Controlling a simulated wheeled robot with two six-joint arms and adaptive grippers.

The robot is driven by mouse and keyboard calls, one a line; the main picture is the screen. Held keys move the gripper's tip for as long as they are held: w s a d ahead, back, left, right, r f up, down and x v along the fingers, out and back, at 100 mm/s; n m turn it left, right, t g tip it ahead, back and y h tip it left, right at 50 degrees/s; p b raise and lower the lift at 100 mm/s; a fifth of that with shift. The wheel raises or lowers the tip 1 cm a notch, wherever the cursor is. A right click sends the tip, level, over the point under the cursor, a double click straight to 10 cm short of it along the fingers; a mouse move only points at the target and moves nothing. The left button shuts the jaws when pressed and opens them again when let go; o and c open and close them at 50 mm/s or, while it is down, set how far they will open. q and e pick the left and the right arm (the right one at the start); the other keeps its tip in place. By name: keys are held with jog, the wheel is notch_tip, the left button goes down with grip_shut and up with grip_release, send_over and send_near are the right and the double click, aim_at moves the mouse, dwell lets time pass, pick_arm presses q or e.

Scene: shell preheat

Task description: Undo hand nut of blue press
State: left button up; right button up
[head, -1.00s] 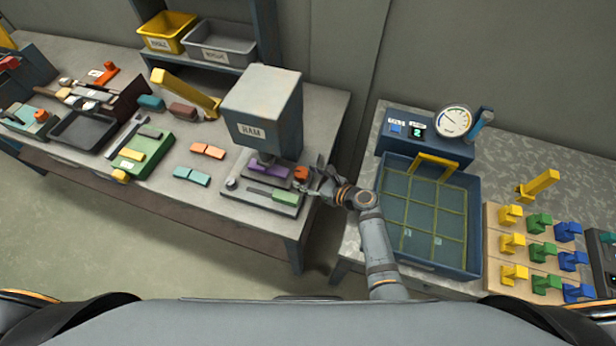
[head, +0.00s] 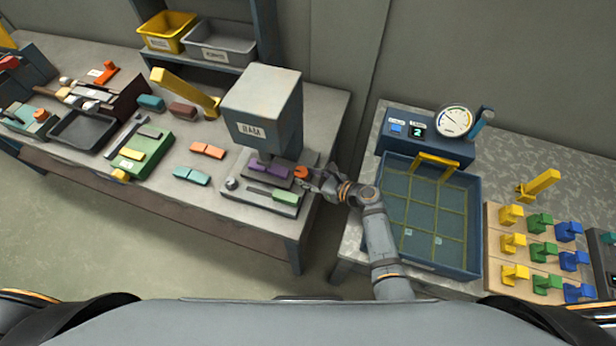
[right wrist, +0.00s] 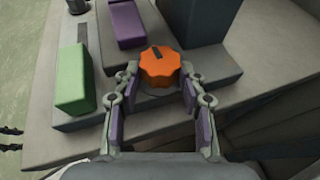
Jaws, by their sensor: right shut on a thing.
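The orange hand nut (head: 301,172) sits on the right side of the base of the blue-grey press (head: 262,105). In the right wrist view, the nut (right wrist: 159,67) is a scalloped knob with a dark mark on top, seated on the base. My right gripper (head: 309,177) reaches it from the right. Its two fingers, seen in the right wrist view (right wrist: 160,80), are shut on the nut from both sides. My left gripper is not in view.
A purple block (head: 270,168) and a green block (head: 284,198) lie on the press base left of the nut. A blue tray (head: 478,225) with a yellow handle stands on the right table. A gap separates the two tables.

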jog(key=n+g, duration=0.1)
jog(key=n+g+y+b, duration=0.1)
jog(key=w+n+g+y+b, duration=0.1)
jog(key=g, duration=0.1)
jog(key=shift+d+f+n, duration=0.25)
jog(key=shift+n, duration=0.15)
jog(key=n+g+b, duration=0.1)
jog(key=g+b, duration=0.1)
jog(key=n+g+b, duration=0.2)
jog(key=shift+w+d+y, duration=0.1)
jog(key=shift+w+y, duration=0.2)
jog(key=shift+w, duration=0.05)
jog(key=shift+w+r+n+g+b, duration=0.1)
jog(key=shift+n+g+b, duration=0.5)
jog(key=shift+n, duration=0.1)
jog(key=o, duration=1.1)
jog(key=shift+o, duration=0.2)
jog(key=shift+r, duration=0.1)
jog(key=shift+d+r, duration=0.1)
jog(key=shift+d, duration=0.1)
jog(key=v, duration=1.1)
jog(key=shift+d, duration=0.25)
